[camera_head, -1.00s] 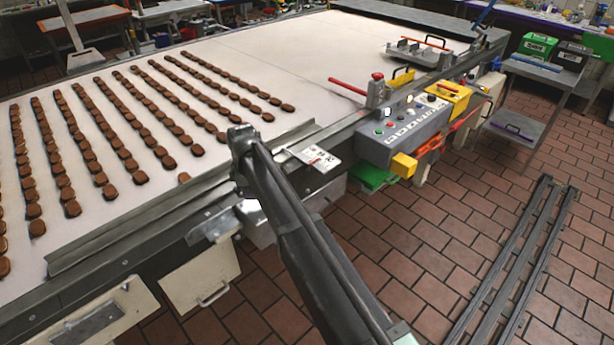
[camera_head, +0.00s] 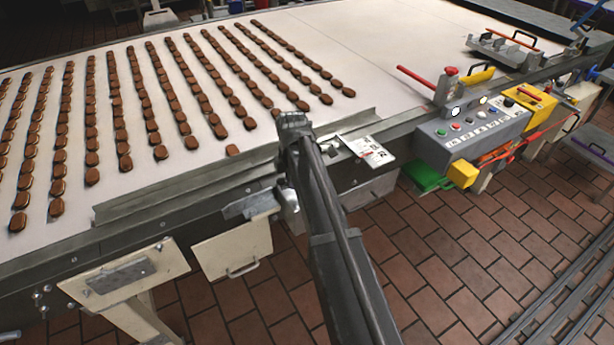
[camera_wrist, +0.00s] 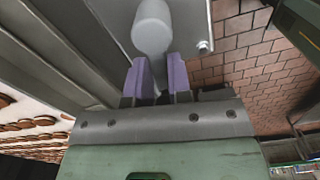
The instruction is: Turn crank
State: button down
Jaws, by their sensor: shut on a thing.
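In the wrist view, the purple fingers of my gripper (camera_wrist: 161,78) are closed around the lower end of a rounded light grey crank handle (camera_wrist: 152,27). The handle stands out from the side of the conveyor table, next to a grey metal plate (camera_wrist: 192,22). In the head view, my arm reaches up to the table's near side. A grey metal bracket (camera_head: 250,204) shows just left of my arm.
A metal guide rail (camera_head: 190,187) runs along the near edge. A control box (camera_head: 475,130) with buttons and a red-topped clamp (camera_head: 447,85) stand to the right. Brick floor (camera_head: 450,250) is clear in front.

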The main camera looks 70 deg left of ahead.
jog(key=c, duration=1)
grip_release()
jog(key=shift+c, duration=0.2)
jog(key=shift+r, duration=0.1)
notch_tip(320, 180, up, 11)
jog(key=p, duration=1)
jog(key=shift+f+p, duration=0.2)
jog(key=shift+p, duration=0.2)
